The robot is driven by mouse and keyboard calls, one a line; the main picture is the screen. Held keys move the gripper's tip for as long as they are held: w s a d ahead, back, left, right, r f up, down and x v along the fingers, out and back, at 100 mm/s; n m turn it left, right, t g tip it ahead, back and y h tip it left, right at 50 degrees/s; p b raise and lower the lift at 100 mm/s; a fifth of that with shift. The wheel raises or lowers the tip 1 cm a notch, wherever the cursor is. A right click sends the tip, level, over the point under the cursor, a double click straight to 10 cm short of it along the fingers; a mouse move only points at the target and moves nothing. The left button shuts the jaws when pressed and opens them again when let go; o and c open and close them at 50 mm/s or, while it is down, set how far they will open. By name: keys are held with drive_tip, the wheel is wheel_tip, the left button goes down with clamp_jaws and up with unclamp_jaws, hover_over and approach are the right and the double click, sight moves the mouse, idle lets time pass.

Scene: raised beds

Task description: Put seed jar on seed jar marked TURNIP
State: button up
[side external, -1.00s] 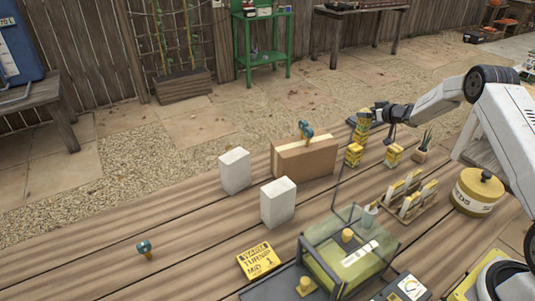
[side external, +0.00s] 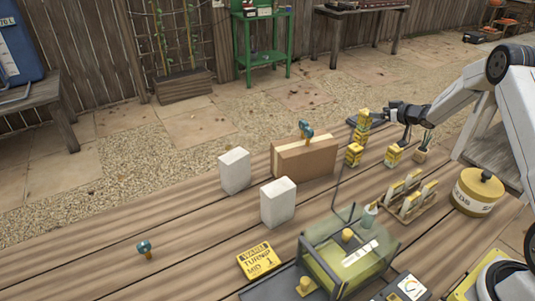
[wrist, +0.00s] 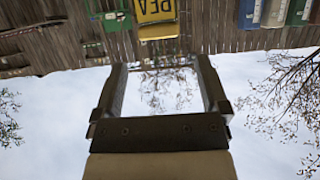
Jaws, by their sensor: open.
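Yellow seed jars stand on the plank bench. Two look stacked in the side view, with an upper jar (side external: 363,115) on a lower jar (side external: 361,134). A jar (side external: 353,155) stands in front of the stack and another jar (side external: 393,155) to its right. Their labels are too small to read there. My gripper (side external: 381,113) is just right of the upper jar, level with it. In the wrist view my gripper (wrist: 160,64) is open and empty; a yellow jar (wrist: 157,10) lettered like "PEA", upside down, is beyond the fingertips. I cannot tell which jar is marked TURNIP.
The bench's left front is mostly clear.

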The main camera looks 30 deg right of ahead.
drive_tip(key=v, duration=0.6)
drive_tip(key=shift+s+r, duration=0.1)
idle(0.6)
drive_tip(key=s+a+r+m+g+h, duration=0.1)
drive_tip(key=s+a+r+g, duration=0.1)
drive_tip(key=a, duration=0.6)
drive_tip(key=s+a+r+g+h, duration=0.1)
drive_tip(key=s+a+g, duration=0.15)
drive_tip(key=a, duration=0.65)
drive_tip(key=s+a+n+g+y, duration=0.1)
drive_tip(key=s+a+g, duration=0.5)
drive_tip(key=s+a, duration=1)
drive_tip(key=s+y, duration=0.1)
drive_tip(key=s, duration=0.1)
drive_tip(key=shift+s+f, duration=0.25)
drive_tip(key=shift+f, duration=0.15)
